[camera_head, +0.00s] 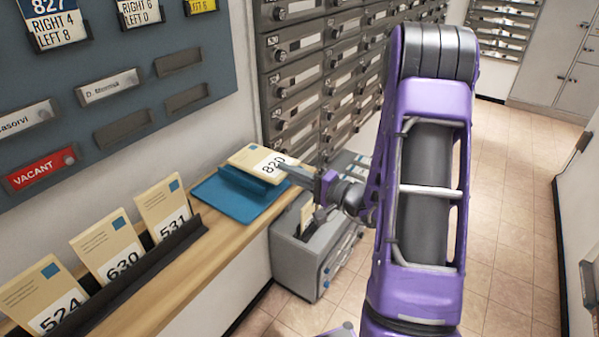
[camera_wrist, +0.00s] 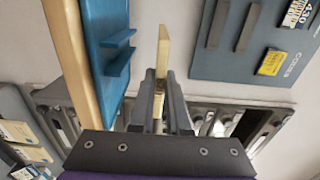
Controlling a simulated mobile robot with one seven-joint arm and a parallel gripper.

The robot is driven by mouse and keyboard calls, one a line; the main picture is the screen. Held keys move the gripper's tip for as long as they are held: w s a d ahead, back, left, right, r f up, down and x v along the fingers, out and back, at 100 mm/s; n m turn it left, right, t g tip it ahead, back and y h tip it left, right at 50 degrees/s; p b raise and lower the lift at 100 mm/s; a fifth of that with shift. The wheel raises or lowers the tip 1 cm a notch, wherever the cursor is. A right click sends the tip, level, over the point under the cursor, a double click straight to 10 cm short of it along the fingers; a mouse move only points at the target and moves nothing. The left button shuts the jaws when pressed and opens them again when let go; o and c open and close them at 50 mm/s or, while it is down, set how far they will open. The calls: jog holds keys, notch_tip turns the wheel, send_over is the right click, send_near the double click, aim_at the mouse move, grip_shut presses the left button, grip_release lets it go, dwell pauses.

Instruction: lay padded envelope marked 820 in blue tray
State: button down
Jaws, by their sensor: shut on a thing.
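The padded envelope marked 820 (camera_head: 258,158) is tan with a white number label and a blue patch. It lies nearly flat above the far part of the blue tray (camera_head: 218,205) in the head view. My gripper (camera_head: 290,170) is shut on its near right edge. In the wrist view the envelope (camera_wrist: 163,48) shows edge-on between the fingers of my gripper (camera_wrist: 160,78), with a gap between it and the blue tray (camera_wrist: 97,40). The tray sits on the wooden shelf and has a raised blue ridge.
The wooden shelf (camera_head: 150,292) also bears a dark rack (camera_head: 150,270) with envelopes 524, 630 and 531. Grey mailboxes (camera_head: 320,70) stand behind the tray. A grey box-like unit (camera_head: 305,262) is on the floor below my gripper. Open tiled floor lies to the right.

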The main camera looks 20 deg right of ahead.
aim_at(278, 195)
jog(key=w, duration=0.1)
jog(key=w+a+f, duration=0.1)
jog(key=w+a, duration=0.1)
jog(key=shift+w+a+f, duration=0.15)
jog(key=shift+a+f, duration=0.05)
jog(key=shift+f, duration=0.1)
jog(key=shift+d+f+b, duration=0.1)
jog(key=shift+f+b, duration=0.65)
jog(key=shift+b, duration=0.15)
jog(key=shift+f+b, duration=0.95)
jog(key=shift+b, duration=0.4)
jog(key=c, duration=0.8)
grip_release()
jog(key=shift+o, duration=0.4)
jog(key=shift+f+b, duration=0.45)
jog(key=shift+b, duration=0.1)
jog(key=shift+s+f+b, duration=0.2)
jog(key=shift+f+b, duration=0.05)
jog(key=shift+b, duration=0.05)
jog(key=shift+c, duration=1.1)
